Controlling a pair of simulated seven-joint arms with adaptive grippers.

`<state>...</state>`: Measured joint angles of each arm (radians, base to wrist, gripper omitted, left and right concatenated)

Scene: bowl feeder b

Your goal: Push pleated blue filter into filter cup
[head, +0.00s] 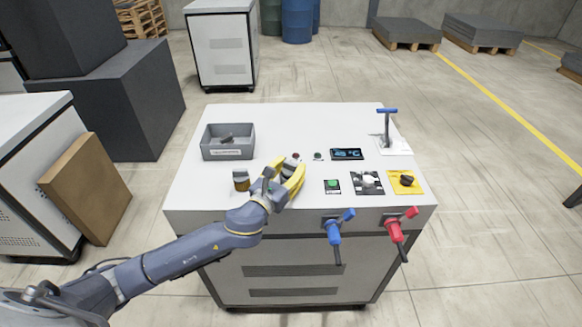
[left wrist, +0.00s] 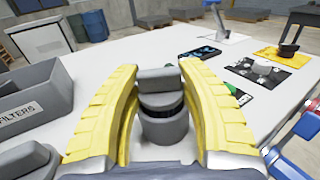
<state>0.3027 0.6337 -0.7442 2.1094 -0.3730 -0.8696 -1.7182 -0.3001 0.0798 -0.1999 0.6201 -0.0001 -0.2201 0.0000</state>
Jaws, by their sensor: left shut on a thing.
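My left gripper (head: 291,176) has its yellow fingers on either side of a grey cylindrical piece (left wrist: 163,124) with a flat bar on top and a dark band below it. In the left wrist view, my left gripper (left wrist: 160,112) is shut on this piece. An amber cup (head: 241,185) with a grey top stands on the table to the left of the gripper. I cannot make out blue pleats anywhere; whether the held piece is the filter I cannot tell. My right gripper is not in view.
A grey bin (head: 228,150) marked FILTERS holds a grey item at the back left. A dark display (head: 347,154), a green button (head: 332,184), a yellow switch plate (head: 405,183) and a blue-handled lever (head: 387,125) stand to the right. Blue (head: 334,232) and red (head: 395,229) valves stick out in front.

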